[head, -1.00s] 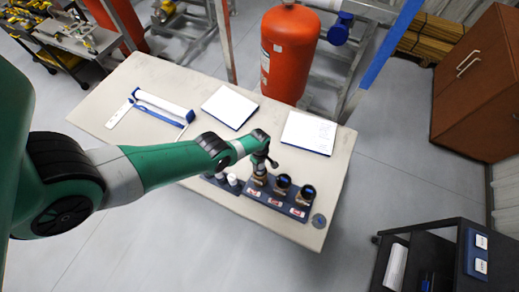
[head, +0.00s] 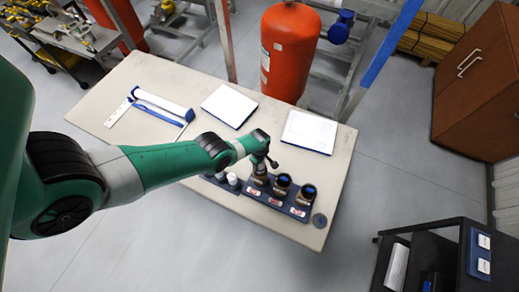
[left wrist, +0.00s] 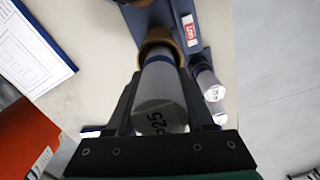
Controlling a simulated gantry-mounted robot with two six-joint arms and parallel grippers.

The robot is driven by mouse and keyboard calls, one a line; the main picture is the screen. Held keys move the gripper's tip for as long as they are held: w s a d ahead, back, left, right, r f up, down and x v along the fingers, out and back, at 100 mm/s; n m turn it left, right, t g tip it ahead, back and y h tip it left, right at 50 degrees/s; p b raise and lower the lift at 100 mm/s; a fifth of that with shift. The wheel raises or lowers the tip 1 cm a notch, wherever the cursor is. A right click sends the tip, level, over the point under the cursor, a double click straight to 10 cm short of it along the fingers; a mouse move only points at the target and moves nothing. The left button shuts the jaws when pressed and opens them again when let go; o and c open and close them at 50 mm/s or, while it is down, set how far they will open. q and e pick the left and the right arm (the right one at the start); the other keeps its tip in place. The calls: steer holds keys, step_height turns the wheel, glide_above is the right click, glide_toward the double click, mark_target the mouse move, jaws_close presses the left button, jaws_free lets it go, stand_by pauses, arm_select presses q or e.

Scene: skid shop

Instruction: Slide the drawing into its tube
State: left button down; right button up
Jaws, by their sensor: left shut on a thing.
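My left gripper (head: 265,161) is over the leftmost of three brown tubes standing in a dark blue rack (head: 266,193) on the table. In the left wrist view, my left gripper (left wrist: 158,110) is shut on a pale rolled drawing (left wrist: 160,88) with "S25" on its near end. The drawing lines up with the brown tube (left wrist: 160,47), and its far end appears to be inside the tube's rim. How deep it sits is hard to tell. The other two tubes (head: 282,182) show dark openings. My right gripper is not in view.
White capped cylinders (head: 233,180) stand just left of the tubes. Two framed sheets (head: 309,132) and a blue-and-white roll (head: 162,103) lie farther back on the table (head: 140,75). A red tank (head: 290,55) stands behind it. A black cart (head: 440,262) is at lower right.

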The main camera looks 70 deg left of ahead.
arm_select(q)
steer(key=shift+f+b, duration=1.55)
steer(key=shift+f, duration=0.1)
steer(key=shift+c, duration=1)
jaws_free()
steer(key=c, duration=0.4)
steer(key=shift+o, duration=1.7)
steer(key=shift+r+p, duration=0.4)
steer(key=shift+p, duration=0.05)
step_height(320, 180, up, 6)
steer(key=p, duration=0.6)
steer(key=shift+r, duration=0.15)
